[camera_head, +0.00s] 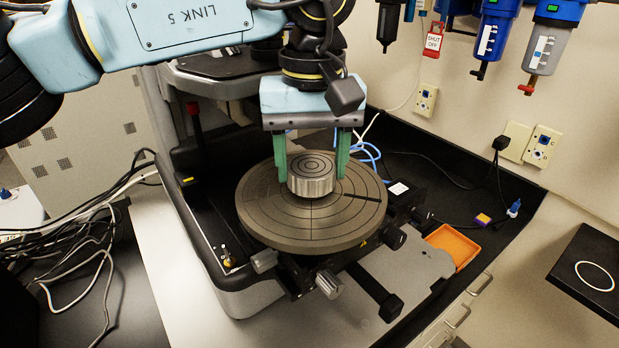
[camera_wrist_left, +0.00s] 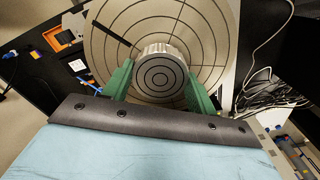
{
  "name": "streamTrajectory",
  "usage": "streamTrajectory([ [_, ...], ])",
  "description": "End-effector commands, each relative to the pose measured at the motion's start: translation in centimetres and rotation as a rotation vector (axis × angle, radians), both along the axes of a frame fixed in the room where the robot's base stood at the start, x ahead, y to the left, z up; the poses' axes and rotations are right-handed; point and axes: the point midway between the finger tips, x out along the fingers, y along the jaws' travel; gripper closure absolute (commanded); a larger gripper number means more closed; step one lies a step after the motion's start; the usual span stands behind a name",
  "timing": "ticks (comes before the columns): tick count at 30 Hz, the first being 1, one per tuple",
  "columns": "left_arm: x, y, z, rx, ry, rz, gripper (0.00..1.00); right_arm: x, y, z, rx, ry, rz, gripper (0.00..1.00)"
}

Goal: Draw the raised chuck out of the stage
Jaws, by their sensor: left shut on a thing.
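The chuck (camera_head: 311,175) is a short silver cylinder with a knurled side and rings on its top. It stands up from the middle of the round dark stage (camera_head: 270,215), which has ring and cross lines. My left gripper (camera_head: 312,178) comes down from above with its green fingers on either side of the chuck and is shut on it. In the left wrist view the chuck (camera_wrist_left: 160,76) sits between the green fingers, with the stage (camera_wrist_left: 205,30) behind it. The chuck's lower end is hidden. My right gripper is not in view.
Knobs (camera_head: 329,284) stick out at the stage's front. An orange tray (camera_head: 453,246) lies to the right on the black bench. The profiler's column stands behind the stage. Cables (camera_head: 85,235) lie in a heap at the left. Filter units (camera_head: 495,35) hang on the wall at top right.

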Motion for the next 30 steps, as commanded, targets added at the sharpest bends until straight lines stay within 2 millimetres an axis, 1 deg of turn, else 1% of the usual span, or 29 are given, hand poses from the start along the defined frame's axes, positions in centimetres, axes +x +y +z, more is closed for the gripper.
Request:
streamTrajectory([
  [14,0.0,0.0,0.4,0.0,0.0,0.0,0.97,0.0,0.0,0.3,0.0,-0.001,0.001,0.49],
  [27,0.0,0.0,2.9,0.0,-0.001,0.0,0.97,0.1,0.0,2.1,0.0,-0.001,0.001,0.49],
  [30,0.0,0.0,3.2,-0.001,-0.001,0.0,0.97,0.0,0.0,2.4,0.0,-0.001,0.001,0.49],
])
